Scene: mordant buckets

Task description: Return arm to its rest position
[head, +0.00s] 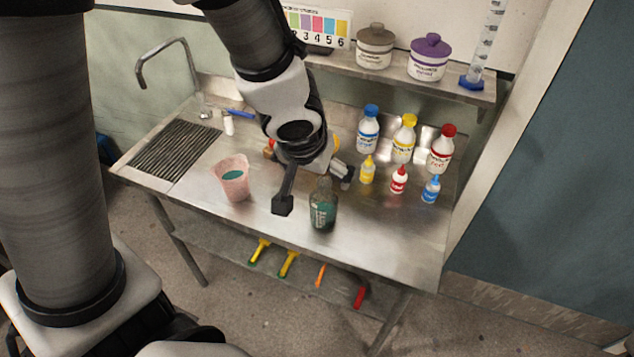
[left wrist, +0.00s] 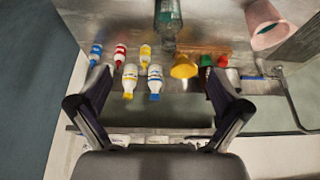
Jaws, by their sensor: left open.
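My left gripper (head: 313,188) is open over the steel bench (head: 375,235). Its fingers are spread wide, and it also shows in the left wrist view (left wrist: 158,105) with nothing between the fingers. A translucent pink bucket (head: 233,184) with teal liquid stands left of the gripper; it shows at the upper right of the left wrist view (left wrist: 270,22). My right gripper is not in view.
Several squeeze bottles, including a large red-capped one (head: 441,150), stand at the bench's right. A shelf (head: 400,80) behind carries two lidded jars and a measuring cylinder (head: 484,45). A tap (head: 165,62) and drain grate (head: 175,150) are at left. The front right bench is clear.

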